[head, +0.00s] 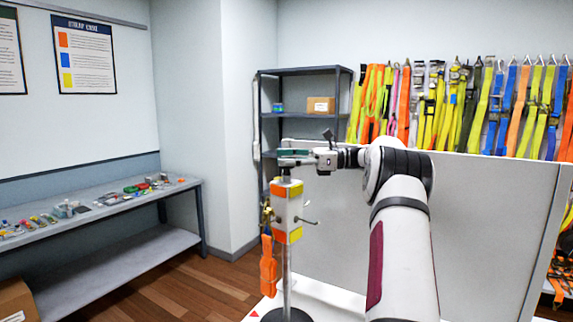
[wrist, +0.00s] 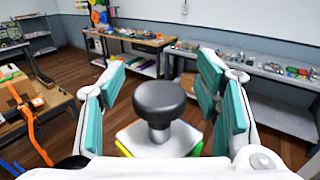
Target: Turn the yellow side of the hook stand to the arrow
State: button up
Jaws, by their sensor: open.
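The hook stand's head (head: 287,212) is a white block with orange and yellow bands and metal hooks, on an upright pole. Yellow shows along its lower edge, beside orange. An orange strap (head: 268,262) hangs at its left. A small red arrow (head: 254,314) lies on the white surface, left of the stand's dark base. My gripper (head: 293,157) is above the head, at the top of the pole. In the wrist view, the stand's black knob (wrist: 160,104) sits between my open teal finger pads, with visible gaps on both sides. The block's underside and far faces are hidden.
A large pale panel (head: 480,225) stands right behind my arm. A dark shelf rack (head: 305,72) and a wall of hanging straps (head: 460,105) are farther back. A workbench (head: 100,208) with small parts runs along the left, with open floor before the stand.

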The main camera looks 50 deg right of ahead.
notch_tip(320, 180, up, 9)
jog(key=shift+f, duration=0.1)
jog(key=shift+c, duration=0.2)
